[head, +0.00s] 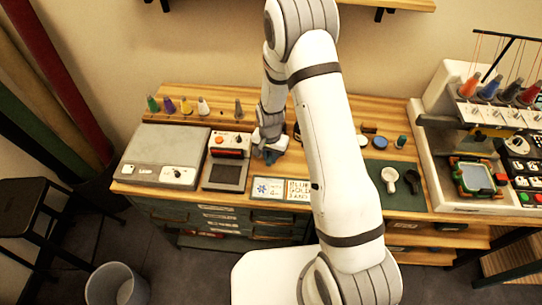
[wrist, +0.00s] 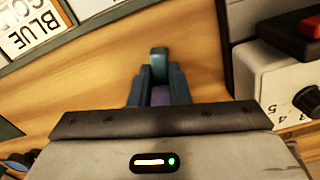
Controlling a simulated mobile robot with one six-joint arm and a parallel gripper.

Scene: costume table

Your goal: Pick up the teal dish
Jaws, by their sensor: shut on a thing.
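My gripper (wrist: 158,82) is shut on a small teal thing, which I take to be the teal dish (wrist: 158,57). Only a narrow teal part shows at the fingertips, with a purplish patch between the fingers below it. Its full shape is hidden. In the head view my gripper (head: 268,155) is low over the wooden table, between the grey control box and the framed cards. I cannot tell whether the held thing touches the table.
A control box with a red switch (head: 230,141) stands close left of my gripper. Label cards (head: 268,188) lie in front. Several thread cones stand along the back left. An embroidery machine (head: 450,130) fills the right end.

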